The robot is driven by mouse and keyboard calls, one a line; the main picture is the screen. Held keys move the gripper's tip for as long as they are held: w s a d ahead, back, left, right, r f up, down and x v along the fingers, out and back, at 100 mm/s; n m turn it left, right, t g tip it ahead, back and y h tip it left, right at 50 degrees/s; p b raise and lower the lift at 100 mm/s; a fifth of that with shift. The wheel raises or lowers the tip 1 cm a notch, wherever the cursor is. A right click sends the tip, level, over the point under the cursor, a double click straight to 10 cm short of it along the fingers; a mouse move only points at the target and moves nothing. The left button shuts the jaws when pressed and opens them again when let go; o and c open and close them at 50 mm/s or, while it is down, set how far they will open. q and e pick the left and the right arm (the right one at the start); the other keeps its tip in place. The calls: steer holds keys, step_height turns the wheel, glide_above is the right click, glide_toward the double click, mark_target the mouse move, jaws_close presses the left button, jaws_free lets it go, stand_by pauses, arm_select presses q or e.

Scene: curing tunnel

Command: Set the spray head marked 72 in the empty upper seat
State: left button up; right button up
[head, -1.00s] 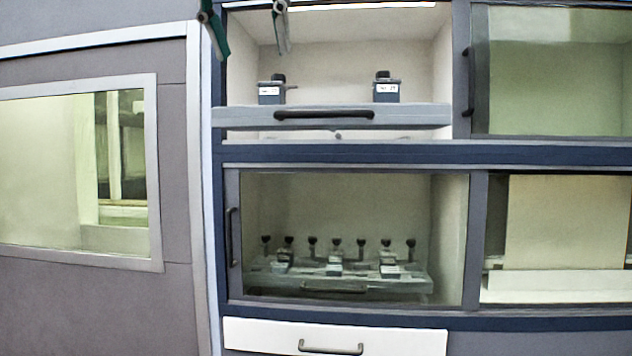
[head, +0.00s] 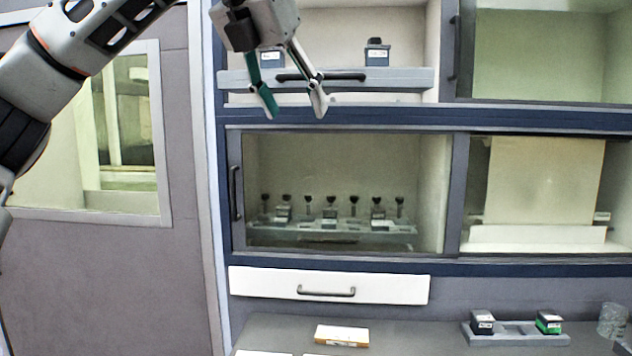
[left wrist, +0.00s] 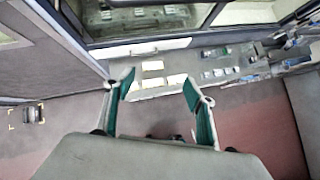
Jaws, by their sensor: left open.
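My left gripper (head: 295,110) is open and empty, in front of the upper tray's handle in the head view. It also shows open in the left wrist view (left wrist: 158,84). The grey upper tray (head: 405,78) bears two dark labelled blocks, one at right (head: 377,52) and one at left (head: 271,57), partly hidden by my gripper. On the bench a grey holder (head: 515,335) bears a dark block with a pale label (head: 482,322) and a block with green on it (head: 548,322). I cannot read any mark, so I cannot tell which is 72. My right gripper is not in view.
A lower compartment holds a tray (head: 335,233) with several dark-knobbed pieces behind a glass pane. A white drawer (head: 270,283) is shut below it. A card (head: 341,336) lies on the bench, and a clear glass (head: 612,320) stands at right. The middle of the bench is mostly clear.

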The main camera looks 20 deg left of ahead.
arm_select(q)
steer(key=w+d+f+m+h, duration=0.1)
steer(key=w+f, duration=0.1)
steer(key=f, duration=0.5)
steer(key=w+d+f+m+h, duration=0.1)
steer(key=w+f+m, duration=0.1)
steer(key=f, duration=0.4)
steer(key=shift+w+d+f+g+b, duration=0.3)
steer(key=shift+w+d+f+b, duration=0.05)
steer(key=shift+w, duration=0.05)
